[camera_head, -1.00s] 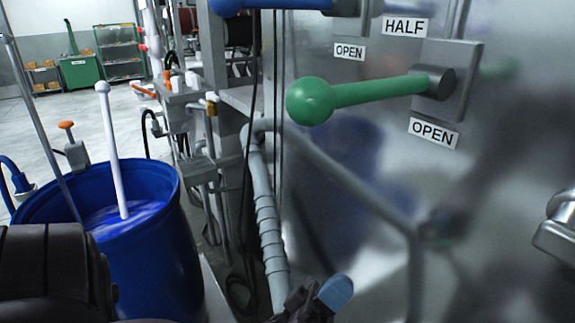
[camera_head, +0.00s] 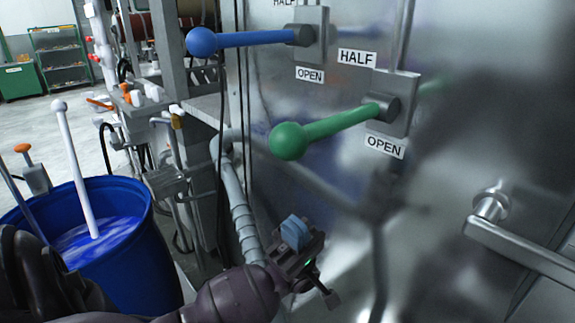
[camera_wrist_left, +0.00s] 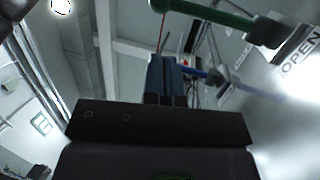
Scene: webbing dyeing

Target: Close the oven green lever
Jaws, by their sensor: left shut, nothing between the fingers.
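The green lever (camera_head: 332,127) sticks out to the left from a square grey mount on the metal oven wall, with its ball knob at the left end. It lies near level, tilted slightly down toward the knob, with an OPEN label below the mount and HALF above. My left gripper (camera_head: 296,232) is below the knob, apart from it, with blue fingertips pointing up. In the left wrist view the fingers (camera_wrist_left: 165,78) are shut and empty, and the green lever (camera_wrist_left: 205,12) crosses above them. My right gripper is not in view.
A blue lever (camera_head: 250,40) with its own OPEN label is above left. A silver door handle (camera_head: 520,248) juts from the wall at right. Grey pipes and hanging cables run left of the wall. A blue barrel (camera_head: 125,250) of liquid with a white stick stands at left.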

